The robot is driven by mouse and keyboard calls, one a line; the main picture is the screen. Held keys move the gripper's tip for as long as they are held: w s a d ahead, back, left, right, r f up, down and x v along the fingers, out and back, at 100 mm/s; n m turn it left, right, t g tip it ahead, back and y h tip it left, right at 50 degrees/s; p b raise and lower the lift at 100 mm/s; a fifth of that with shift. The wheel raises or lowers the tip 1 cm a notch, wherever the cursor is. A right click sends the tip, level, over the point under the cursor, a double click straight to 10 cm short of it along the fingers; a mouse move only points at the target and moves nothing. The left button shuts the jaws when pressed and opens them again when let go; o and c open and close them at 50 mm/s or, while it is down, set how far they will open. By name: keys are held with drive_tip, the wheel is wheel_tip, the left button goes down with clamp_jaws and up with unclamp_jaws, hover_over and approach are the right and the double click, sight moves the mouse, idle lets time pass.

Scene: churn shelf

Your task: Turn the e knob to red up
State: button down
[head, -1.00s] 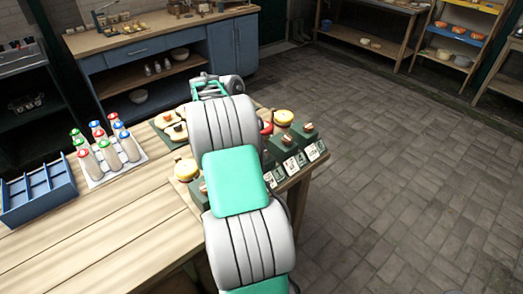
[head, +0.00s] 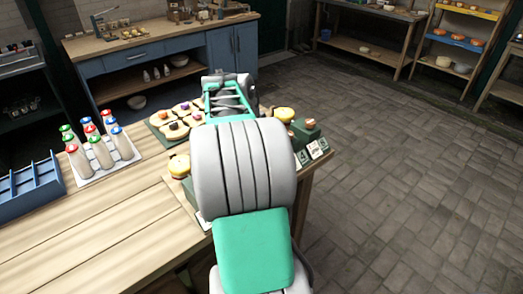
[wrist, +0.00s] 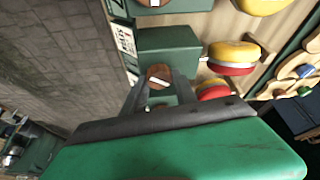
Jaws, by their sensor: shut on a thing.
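A wooden-brown knob (wrist: 158,73) with a white stripe sits on a dark green block in the wrist view. My gripper (wrist: 160,86) is shut on this knob, one dark finger on each side. Its lower part is hidden by my gripper. In the head view my arm hides the gripper and this knob. Another knob (head: 309,123) on a green block (head: 304,133) shows right of my arm. White label plates (head: 318,148) face the table's right edge. Their letters are too small to read, so I cannot tell which is e.
Yellow-topped round pieces (head: 284,114) (wrist: 234,52) stand close by the blocks. A board of bread-like pieces (head: 180,124) lies left of my arm, with capped bottles (head: 97,148) and a blue divided tray (head: 28,190) further left. The floor right of the table is clear.

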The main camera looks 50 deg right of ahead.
drive_tip(key=n+b, duration=0.1)
drive_tip(key=n+t+b, duration=0.1)
drive_tip(key=n, duration=0.1)
drive_tip(key=shift+s+f+n, duration=0.15)
drive_tip(key=shift+n, duration=0.15)
drive_tip(key=shift+n+t+y+b, duration=0.4)
drive_tip(key=shift+n+t+b, duration=0.3)
drive_tip(key=shift+n, duration=1)
drive_tip(key=c, duration=1)
unclamp_jaws()
drive_tip(key=v, duration=0.8)
